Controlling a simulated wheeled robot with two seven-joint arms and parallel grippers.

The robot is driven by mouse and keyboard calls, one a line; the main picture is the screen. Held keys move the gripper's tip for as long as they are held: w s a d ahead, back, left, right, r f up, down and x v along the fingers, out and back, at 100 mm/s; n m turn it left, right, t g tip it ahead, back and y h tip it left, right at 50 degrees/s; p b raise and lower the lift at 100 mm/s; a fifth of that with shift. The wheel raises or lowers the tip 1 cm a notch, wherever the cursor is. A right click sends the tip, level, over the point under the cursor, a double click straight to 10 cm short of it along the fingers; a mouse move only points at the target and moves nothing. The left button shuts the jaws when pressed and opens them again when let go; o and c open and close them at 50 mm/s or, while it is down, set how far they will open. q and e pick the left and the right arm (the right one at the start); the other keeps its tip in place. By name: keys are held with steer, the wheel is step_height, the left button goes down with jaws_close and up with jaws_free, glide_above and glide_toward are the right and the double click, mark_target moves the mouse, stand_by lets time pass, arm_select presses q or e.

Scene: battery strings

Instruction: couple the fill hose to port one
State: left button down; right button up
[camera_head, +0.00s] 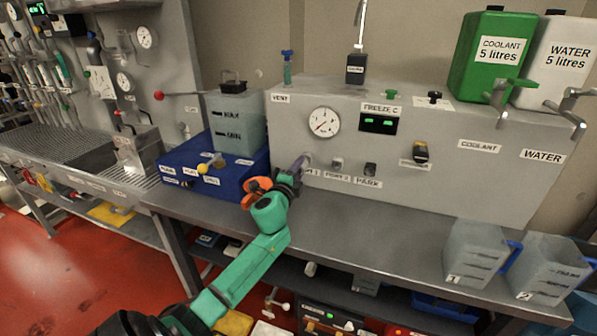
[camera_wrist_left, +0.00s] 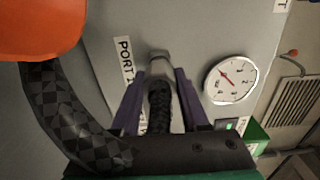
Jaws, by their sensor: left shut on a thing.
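My left gripper (camera_head: 300,166) is at the front of the grey machine, at the left end of its row of ports. In the left wrist view its two purple fingers (camera_wrist_left: 160,98) are shut on the black braided fill hose (camera_wrist_left: 159,108). A grey metal fitting (camera_wrist_left: 158,62) lies straight ahead of the hose, beside the "PORT 1" label (camera_wrist_left: 125,62). The hose end and fitting are in line and look touching; I cannot tell whether they are locked. In the head view my gripper hides port one and part of its label. My right gripper is not in view.
Port 2 (camera_head: 337,163) and the park holder (camera_head: 370,169) are right of my gripper. Two jugs (camera_head: 474,252) (camera_head: 548,268) stand at the right. The bench middle (camera_head: 380,220) is clear.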

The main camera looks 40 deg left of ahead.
arm_select(q)
steer(key=shift+w+a, duration=0.2)
steer(key=shift+w, duration=0.3)
steer(key=shift+c, duration=1.6)
jaws_free()
steer(key=b+v, duration=0.1)
steer(key=v, duration=1.3)
steer(key=shift+s, duration=0.3)
steer(key=shift+d, duration=0.15)
